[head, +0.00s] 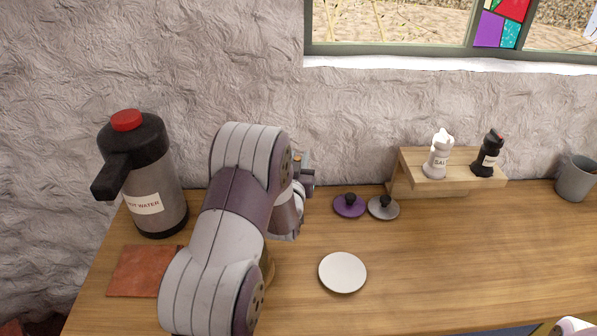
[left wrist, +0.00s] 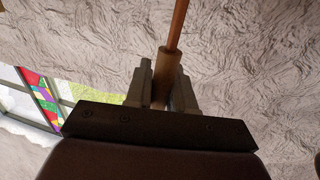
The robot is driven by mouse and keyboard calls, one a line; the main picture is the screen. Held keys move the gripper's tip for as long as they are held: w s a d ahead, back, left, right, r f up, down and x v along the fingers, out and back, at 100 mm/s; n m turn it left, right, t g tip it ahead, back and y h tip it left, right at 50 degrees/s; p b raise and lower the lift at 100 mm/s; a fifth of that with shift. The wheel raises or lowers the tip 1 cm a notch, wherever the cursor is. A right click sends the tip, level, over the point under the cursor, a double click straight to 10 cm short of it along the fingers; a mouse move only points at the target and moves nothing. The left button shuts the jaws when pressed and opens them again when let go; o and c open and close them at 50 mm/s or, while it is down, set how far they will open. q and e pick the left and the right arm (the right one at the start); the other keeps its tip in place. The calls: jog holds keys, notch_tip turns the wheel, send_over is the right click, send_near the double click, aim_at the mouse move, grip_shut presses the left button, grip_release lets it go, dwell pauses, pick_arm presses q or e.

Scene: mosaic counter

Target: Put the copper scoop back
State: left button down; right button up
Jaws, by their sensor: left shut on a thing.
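In the left wrist view my left gripper (left wrist: 157,82) is shut on the copper scoop (left wrist: 178,25). Its fingers sit on either side of a thick brown grip, and a thinner copper-coloured rod runs on from it to the top edge of the picture. The scoop's bowl is not in view. In the head view my left arm covers most of this gripper (head: 303,178), which shows only partly near the wall, above the counter. The scoop cannot be made out there. My right gripper is not in view.
A hot water dispenser (head: 155,190) and a brown mat (head: 135,272) are at left. A purple lid (head: 349,206), a grey lid (head: 383,208) and a white plate (head: 343,272) lie mid-counter. A wooden riser (head: 430,188) holds two shakers. A grey cup (head: 575,180) is far right.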

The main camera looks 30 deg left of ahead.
pick_arm(q)
notch_tip(320, 180, down, 4)
jog(key=shift+r, duration=0.15)
